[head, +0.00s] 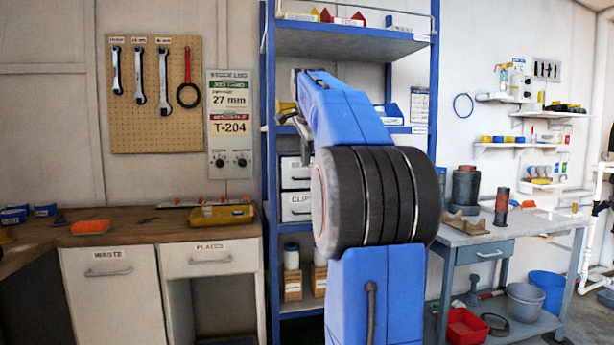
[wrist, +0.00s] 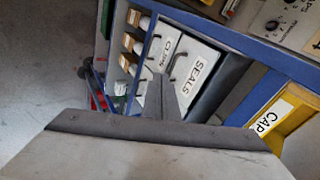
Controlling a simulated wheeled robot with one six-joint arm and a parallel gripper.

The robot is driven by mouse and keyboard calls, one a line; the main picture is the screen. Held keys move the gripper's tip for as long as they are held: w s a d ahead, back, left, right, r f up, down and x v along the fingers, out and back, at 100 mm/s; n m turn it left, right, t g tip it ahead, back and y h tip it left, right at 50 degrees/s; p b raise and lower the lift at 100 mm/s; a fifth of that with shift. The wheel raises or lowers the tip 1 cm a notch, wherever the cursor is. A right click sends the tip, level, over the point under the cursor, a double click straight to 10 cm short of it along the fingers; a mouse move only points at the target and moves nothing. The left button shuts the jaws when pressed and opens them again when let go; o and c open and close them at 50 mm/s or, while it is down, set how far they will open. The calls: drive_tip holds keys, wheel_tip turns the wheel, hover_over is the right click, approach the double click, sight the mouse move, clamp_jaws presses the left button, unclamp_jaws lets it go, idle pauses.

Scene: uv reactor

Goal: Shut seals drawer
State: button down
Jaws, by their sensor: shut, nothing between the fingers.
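The seals drawer (wrist: 203,72) shows in the wrist view, a white front with a SEALS label and a dark handle, tilted in the picture. The clips drawer (wrist: 166,52) is beside it. My gripper (wrist: 160,82) is shut and empty, its fingertips in front of the two drawer fronts. I cannot tell whether it touches either one. In the head view, the clips drawer (head: 297,206) is in the blue shelf rack, below another white drawer (head: 295,173) whose label is hidden by my arm. How far the seals drawer stands out is unclear.
The blue rack (head: 270,130) has boxes and bins on its shelves. A yellow bin labelled CAP (wrist: 285,115) is at the right in the wrist view. A wooden workbench (head: 140,228) stands left, a grey table (head: 480,236) right.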

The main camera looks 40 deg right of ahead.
sight(306, 174)
drive_tip(key=s+f+m+t, duration=0.1)
drive_tip(key=s+f+t, duration=0.15)
drive_tip(key=s, duration=0.25)
drive_tip(key=shift+t, duration=0.55)
drive_tip(key=x, duration=0.4)
drive_tip(key=w+r+x, duration=0.1)
drive_tip(key=x, duration=0.3)
drive_tip(key=d+r+x, duration=0.1)
drive_tip(key=x, duration=0.3)
drive_tip(key=shift+w+d, duration=0.25)
drive_tip(key=shift+w, duration=0.25)
drive_tip(key=shift+w+d, duration=0.35)
drive_tip(key=shift+w, duration=0.25)
drive_tip(key=shift+w+d+r, duration=0.2)
drive_tip(key=shift+w, duration=0.2)
